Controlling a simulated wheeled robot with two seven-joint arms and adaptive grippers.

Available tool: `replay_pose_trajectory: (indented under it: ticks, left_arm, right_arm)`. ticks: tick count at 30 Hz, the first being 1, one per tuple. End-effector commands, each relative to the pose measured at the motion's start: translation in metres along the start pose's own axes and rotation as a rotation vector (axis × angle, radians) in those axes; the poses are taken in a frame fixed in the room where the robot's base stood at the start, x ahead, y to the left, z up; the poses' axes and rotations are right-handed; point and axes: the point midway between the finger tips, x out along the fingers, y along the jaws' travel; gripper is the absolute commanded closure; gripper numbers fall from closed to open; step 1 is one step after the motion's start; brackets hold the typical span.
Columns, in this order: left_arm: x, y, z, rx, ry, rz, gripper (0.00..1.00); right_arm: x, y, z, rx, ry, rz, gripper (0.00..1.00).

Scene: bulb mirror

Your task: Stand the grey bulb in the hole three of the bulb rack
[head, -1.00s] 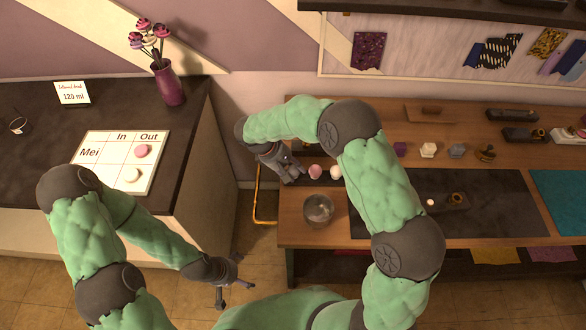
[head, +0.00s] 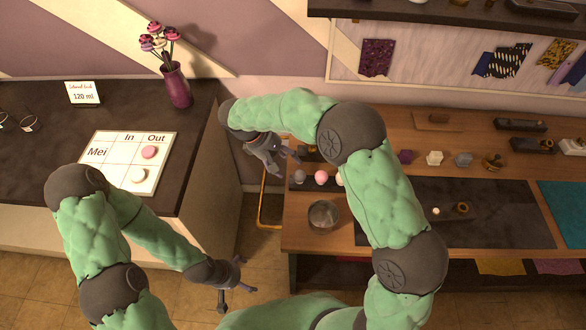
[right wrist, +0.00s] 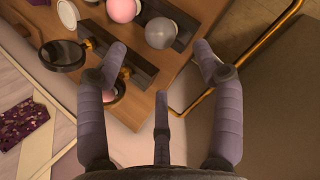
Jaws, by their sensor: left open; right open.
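The grey bulb (head: 299,177) stands at the left end of a row beside a pink bulb (head: 321,177) at the table's left end. In the right wrist view the grey bulb (right wrist: 160,32) and pink bulb (right wrist: 124,8) are on a dark bar (right wrist: 185,28). A second dark bar (right wrist: 138,68) lies parallel to it; I cannot tell its holes apart. My right gripper (head: 285,155) is open and empty, just behind and left of the grey bulb, fingers spread in the right wrist view (right wrist: 160,60). My left gripper (head: 235,285) is open and empty, low beside the table.
A glass bowl (head: 324,215) stands in front of the bulbs. Several small blocks and a dark mat (head: 480,215) lie further right. A counter with a Mei card (head: 112,165) stands left, across a floor gap.

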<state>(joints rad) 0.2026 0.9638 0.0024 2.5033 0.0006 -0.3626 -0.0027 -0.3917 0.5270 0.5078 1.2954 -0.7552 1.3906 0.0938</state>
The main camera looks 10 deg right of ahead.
Motion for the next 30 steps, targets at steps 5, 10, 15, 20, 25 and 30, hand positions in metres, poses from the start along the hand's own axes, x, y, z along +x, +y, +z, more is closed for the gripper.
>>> replay_pose_trajectory:
  ticks: [5,10,15,20,25,30]
  left_arm:
    - [0.0,0.0,0.0,0.0,0.0,0.0,0.0]
    - [0.0,0.0,0.0,0.0,0.0,0.0,0.0]
    - [0.0,0.0,0.0,0.0,0.0,0.0,0.0]
    - [0.0,0.0,0.0,0.0,0.0,0.0,0.0]
    - [0.0,0.0,0.0,0.0,0.0,0.0,0.0]
    - [0.0,0.0,0.0,0.0,0.0,0.0,0.0]
  right_arm:
    - [-0.024,0.0,-0.001,-0.001,0.001,0.0,0.33]
    - [-0.033,0.0,0.0,0.0,-0.001,0.0,0.33]
    - [-0.034,0.0,0.0,-0.001,-0.002,-0.001,0.33]
    - [-0.034,0.0,0.0,-0.001,-0.001,-0.001,0.33]
    - [-0.033,0.0,0.0,-0.001,-0.001,-0.001,0.33]
    - [-0.034,0.0,0.0,-0.001,-0.001,-0.001,0.33]
